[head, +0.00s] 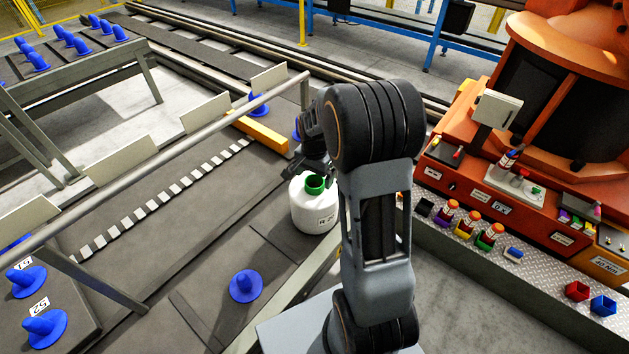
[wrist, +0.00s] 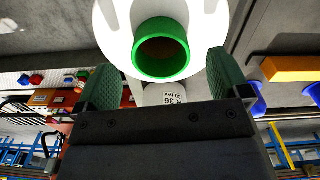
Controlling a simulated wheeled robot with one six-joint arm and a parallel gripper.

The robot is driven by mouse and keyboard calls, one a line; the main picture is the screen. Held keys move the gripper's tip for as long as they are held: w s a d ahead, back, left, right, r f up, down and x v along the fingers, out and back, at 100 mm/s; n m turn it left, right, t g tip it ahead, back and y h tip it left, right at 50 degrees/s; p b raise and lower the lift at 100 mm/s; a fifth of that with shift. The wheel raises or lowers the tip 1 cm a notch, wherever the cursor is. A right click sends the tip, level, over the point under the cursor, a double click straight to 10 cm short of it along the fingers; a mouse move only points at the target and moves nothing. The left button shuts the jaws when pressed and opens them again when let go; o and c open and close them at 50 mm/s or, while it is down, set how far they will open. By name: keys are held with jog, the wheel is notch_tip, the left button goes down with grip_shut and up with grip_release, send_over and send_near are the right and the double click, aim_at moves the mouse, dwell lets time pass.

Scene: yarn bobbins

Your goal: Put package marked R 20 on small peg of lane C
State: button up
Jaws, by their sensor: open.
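A white package (head: 314,212) with a green tube top stands upright by the lane in the head view. Its label is too small to read surely. In the wrist view, a white package (wrist: 112,14) with its green tube (wrist: 162,48) is close in front of my gripper (wrist: 162,68). My gripper is open, its green fingers to either side of the tube with gaps. A white surface with a label like "R 36" (wrist: 163,97) shows between the fingers. In the head view my gripper (head: 313,172) is just above the package, partly hidden by my arm. No lane letter is legible.
A blue peg (head: 246,286) stands empty in front of the package. More blue pegs (head: 44,327) stand at left, beside labels 51 and 52. A grey rail (head: 190,152) crosses the left side. A yellow bar (head: 258,132) lies behind. An orange machine (head: 560,110) stands at right.

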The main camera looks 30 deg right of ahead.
notch_tip(320, 180, up, 11)
jog(key=shift+f+p, duration=0.2)
jog(key=shift+p, duration=0.15)
dwell(0.5)
